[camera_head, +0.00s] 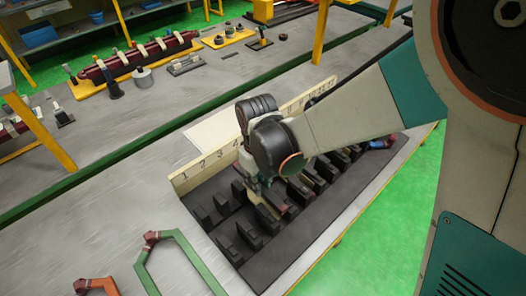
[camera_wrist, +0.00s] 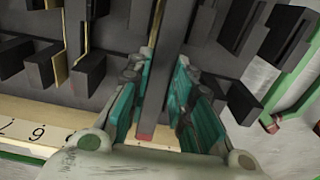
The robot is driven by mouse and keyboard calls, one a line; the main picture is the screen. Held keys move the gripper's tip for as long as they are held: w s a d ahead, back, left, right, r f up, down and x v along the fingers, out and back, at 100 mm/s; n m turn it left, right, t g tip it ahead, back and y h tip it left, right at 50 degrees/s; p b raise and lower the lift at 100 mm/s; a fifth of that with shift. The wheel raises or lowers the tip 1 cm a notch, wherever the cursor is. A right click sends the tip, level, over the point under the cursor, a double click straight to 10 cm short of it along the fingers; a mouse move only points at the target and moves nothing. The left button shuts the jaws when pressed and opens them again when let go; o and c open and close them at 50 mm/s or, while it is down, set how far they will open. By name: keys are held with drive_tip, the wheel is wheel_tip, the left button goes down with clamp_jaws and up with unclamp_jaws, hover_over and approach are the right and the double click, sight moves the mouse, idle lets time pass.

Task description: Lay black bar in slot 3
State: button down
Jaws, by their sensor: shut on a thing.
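The black bar (camera_wrist: 155,95) is a long dark strip with a reddish near end, seen in the wrist view. My gripper (camera_wrist: 158,100) has its teal fingers on both sides of the bar and is shut on it. In the head view my gripper (camera_head: 256,186) is low over the dark slotted block, beside the numbered strip (camera_head: 193,170). The digits 1 to 4 show left of my gripper; digits behind my wrist are hidden. The slotted block (camera_head: 245,262) has rows of black posts. I cannot tell whether the bar is inside a slot or above it; slot 3 is not clearly visible.
A white sheet (camera_head: 210,135) lies behind the strip. A dark red rail with clamps (camera_head: 140,58) is on the far bench. Green floor (camera_head: 350,250) is at the right.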

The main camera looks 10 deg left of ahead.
sight(259, 202)
drive_tip(key=shift+f+b, duration=3.25)
drive_tip(key=shift+f, duration=0.5)
drive_tip(key=c, duration=1.3)
unclamp_jaws()
drive_tip(key=shift+c, duration=0.2)
drive_tip(key=shift+r, duration=0.25)
drive_tip(key=shift+r+p, duration=0.35)
drive_tip(key=shift+p, duration=0.05)
drive_tip(key=shift+r, duration=0.35)
drive_tip(key=shift+r+p, duration=2.7)
drive_tip(key=shift+r, duration=1)
drive_tip(key=shift+f, duration=0.1)
